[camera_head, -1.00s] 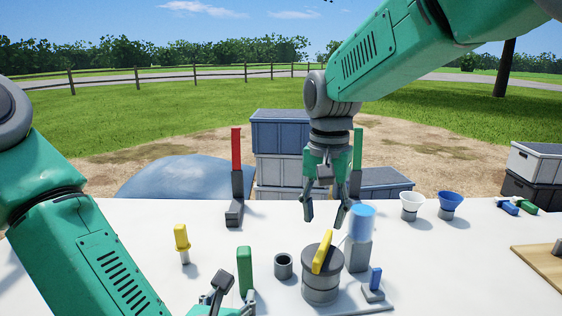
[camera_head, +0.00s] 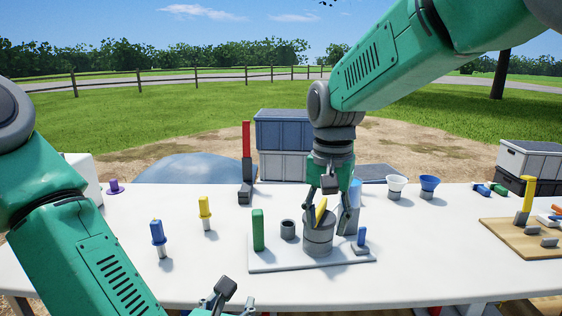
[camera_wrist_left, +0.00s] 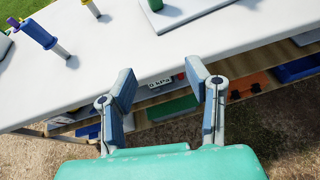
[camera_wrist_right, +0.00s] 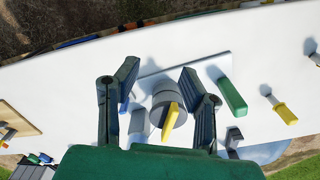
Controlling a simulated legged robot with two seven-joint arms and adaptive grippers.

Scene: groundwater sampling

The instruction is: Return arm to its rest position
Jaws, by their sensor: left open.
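My right gripper (camera_head: 326,225) hangs from the right arm above the table (camera_head: 420,250). Its fingers are apart and look empty. In the head view they overlap a grey cylinder (camera_head: 318,240) with a yellow lever (camera_head: 321,208). In the right wrist view the right gripper (camera_wrist_right: 158,72) is open, with the cylinder (camera_wrist_right: 170,99) and lever (camera_wrist_right: 170,122) seen beyond and between its fingers; I cannot tell the exact gap. My left gripper (camera_head: 236,297) is low at the table's front edge, partly cut off. In the left wrist view the left gripper (camera_wrist_left: 158,72) is open and empty.
A white board (camera_head: 285,265) bears a green block (camera_head: 258,230), a dark cup (camera_head: 288,230) and the cylinder. Blue (camera_head: 158,232) and yellow (camera_head: 205,208) handled tools stand left. Funnels (camera_head: 396,184) and a wooden board (camera_head: 500,235) are right. The front middle table is clear.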

